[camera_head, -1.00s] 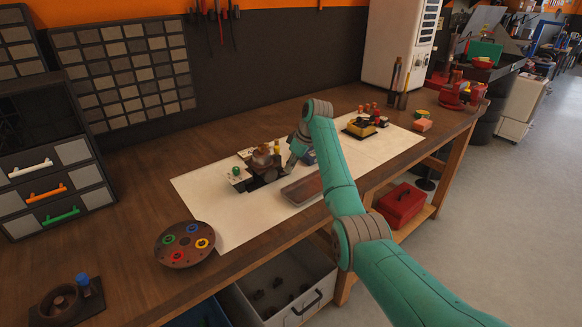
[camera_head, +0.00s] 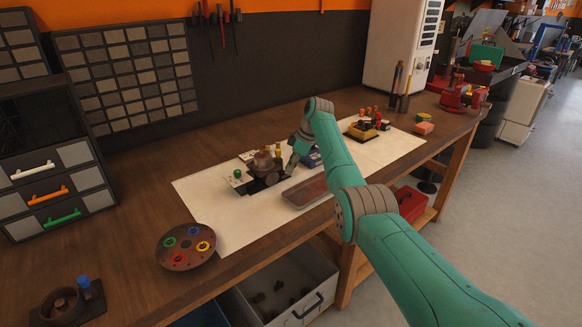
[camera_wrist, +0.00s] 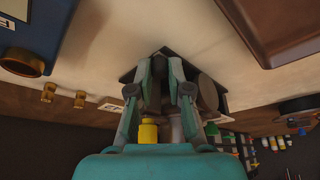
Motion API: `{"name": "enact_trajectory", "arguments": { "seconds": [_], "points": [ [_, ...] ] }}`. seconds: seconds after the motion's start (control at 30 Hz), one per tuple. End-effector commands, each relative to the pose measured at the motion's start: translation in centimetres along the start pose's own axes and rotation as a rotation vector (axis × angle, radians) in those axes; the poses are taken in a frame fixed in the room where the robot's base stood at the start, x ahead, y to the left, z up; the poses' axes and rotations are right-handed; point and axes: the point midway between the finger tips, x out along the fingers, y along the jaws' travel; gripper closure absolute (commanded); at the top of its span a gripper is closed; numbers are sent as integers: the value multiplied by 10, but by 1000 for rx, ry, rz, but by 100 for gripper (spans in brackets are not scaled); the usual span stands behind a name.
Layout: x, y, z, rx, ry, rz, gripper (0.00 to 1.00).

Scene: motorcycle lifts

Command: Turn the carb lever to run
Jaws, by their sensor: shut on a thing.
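The carburetor (camera_head: 262,161) is a rusty brown and grey body on a dark base on the white mat, near the middle of the head view. A yellow-topped part stands behind it. My gripper (camera_head: 288,166) is at its right side, low over the mat. In the wrist view my gripper (camera_wrist: 164,72) has its teal fingers close together around a dark part in front of the carburetor's dark base. The fingers hide most of the carb lever, so its run or other position cannot be read. A yellow cylinder (camera_wrist: 148,131) shows between the fingers.
A shallow brown tray (camera_head: 306,191) lies just in front of my gripper. A round dish with coloured rings (camera_head: 186,246) sits at the front left. The mat's left front part is clear.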

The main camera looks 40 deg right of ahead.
Motion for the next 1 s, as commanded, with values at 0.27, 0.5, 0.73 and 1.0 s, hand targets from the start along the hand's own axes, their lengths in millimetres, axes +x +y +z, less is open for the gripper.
{"name": "enact_trajectory", "arguments": {
  "seconds": [0.27,0.5,0.73,1.0],
  "points": [
    [0,0,-1,0,1,1,57],
    [0,0,0,0,0,1,57],
    [-15,1,-1,0,1,4,57],
    [-67,1,0,-1,2,5,57]
  ]
}}
